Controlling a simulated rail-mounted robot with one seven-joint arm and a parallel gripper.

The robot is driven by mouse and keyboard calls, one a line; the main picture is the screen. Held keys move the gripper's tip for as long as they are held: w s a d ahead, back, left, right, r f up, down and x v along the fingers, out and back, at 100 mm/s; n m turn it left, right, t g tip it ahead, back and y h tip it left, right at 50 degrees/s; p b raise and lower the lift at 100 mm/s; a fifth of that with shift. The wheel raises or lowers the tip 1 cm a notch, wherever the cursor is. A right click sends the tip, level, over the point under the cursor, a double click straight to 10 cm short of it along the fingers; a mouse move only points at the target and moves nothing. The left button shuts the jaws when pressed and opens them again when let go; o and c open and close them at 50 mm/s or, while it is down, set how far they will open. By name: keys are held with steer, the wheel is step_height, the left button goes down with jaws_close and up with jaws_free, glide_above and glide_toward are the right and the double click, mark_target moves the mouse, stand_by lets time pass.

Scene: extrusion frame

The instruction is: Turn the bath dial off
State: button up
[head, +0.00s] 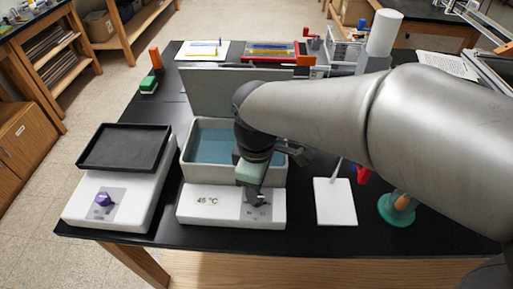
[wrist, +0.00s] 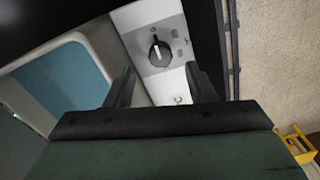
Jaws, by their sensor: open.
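The water bath (head: 190,170) is a grey tub of blue water with a white front panel reading 45 °C. Its lid stands raised behind it. In the wrist view the bath dial (wrist: 160,52) is a round black knob with a white pointer line, on a grey plate. My gripper (wrist: 163,82) is open, with one finger on each side of the picture below the dial; no contact shows. In the head view my gripper (head: 264,192) hangs over the right part of the panel and hides most of the dial area. The blue water (wrist: 65,75) also shows in the wrist view.
A white hot plate with a purple knob (head: 103,199) and black tray (head: 125,148) stands left of the bath. A white pad (head: 335,202) and a green-based stand (head: 397,208) are to the right. The black bench's front edge is close to the bath.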

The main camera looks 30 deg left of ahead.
step_height(320, 180, up, 13)
stand_by(0.3)
stand_by(0.4)
